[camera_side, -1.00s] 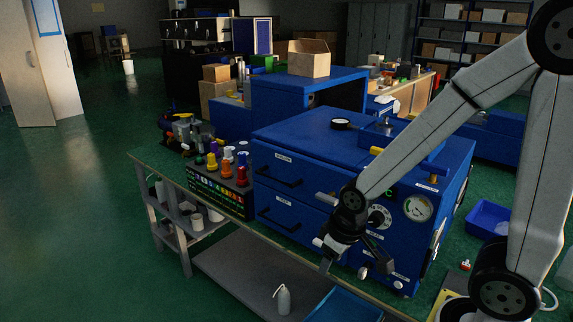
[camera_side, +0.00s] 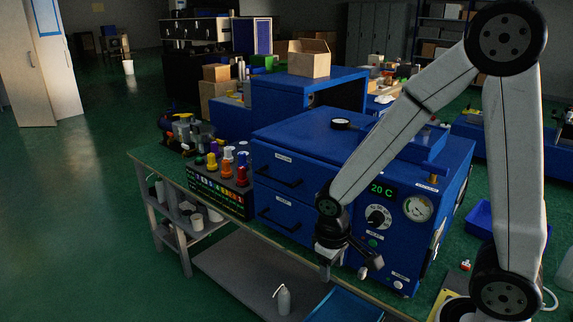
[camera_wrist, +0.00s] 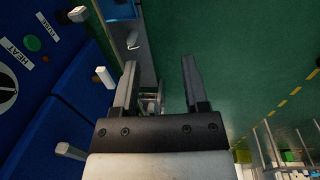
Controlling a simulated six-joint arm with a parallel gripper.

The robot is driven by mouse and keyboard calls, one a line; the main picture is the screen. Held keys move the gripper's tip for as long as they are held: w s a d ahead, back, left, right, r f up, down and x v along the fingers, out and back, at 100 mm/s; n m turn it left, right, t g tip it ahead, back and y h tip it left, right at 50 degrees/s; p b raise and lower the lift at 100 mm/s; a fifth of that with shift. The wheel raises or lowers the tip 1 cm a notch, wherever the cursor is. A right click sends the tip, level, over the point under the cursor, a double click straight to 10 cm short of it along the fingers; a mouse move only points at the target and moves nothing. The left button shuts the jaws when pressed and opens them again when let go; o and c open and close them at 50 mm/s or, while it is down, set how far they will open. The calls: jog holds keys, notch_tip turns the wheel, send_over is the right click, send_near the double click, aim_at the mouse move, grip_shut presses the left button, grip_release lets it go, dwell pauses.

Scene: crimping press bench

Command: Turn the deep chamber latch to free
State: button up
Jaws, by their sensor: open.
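The blue press cabinet (camera_side: 283,182) has two stacked chamber fronts with dark bar handles. In the wrist view a short pale latch lever (camera_wrist: 104,77) sticks out beside the lower front; it appears to be the deep chamber latch. A second pale lever (camera_wrist: 68,150) is by the upper front, hidden behind my wrist in the side view. My gripper (camera_wrist: 155,66) is open and empty, in front of the cabinet. The lower lever lies just left of the left finger, not between the fingers.
The heat dial (camera_side: 378,217), a green button (camera_wrist: 32,43), a pale knob (camera_wrist: 78,14) and a gauge (camera_side: 418,208) are on the cabinet front. A rack of coloured knobs (camera_side: 228,172) stands left. A bottle (camera_side: 283,299) and blue tray (camera_side: 345,307) are below.

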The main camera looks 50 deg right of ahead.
jog(key=w+d+f+h, duration=0.6)
jog(key=w+f+h, duration=0.4)
jog(key=h, duration=0.6)
jog(key=shift+w+d+f+h, duration=0.15)
jog(key=shift+w+f+h, duration=0.1)
jog(key=shift+w+h, duration=0.25)
jog(key=shift+d, duration=0.15)
jog(key=shift+d, duration=3.75)
grip_shut()
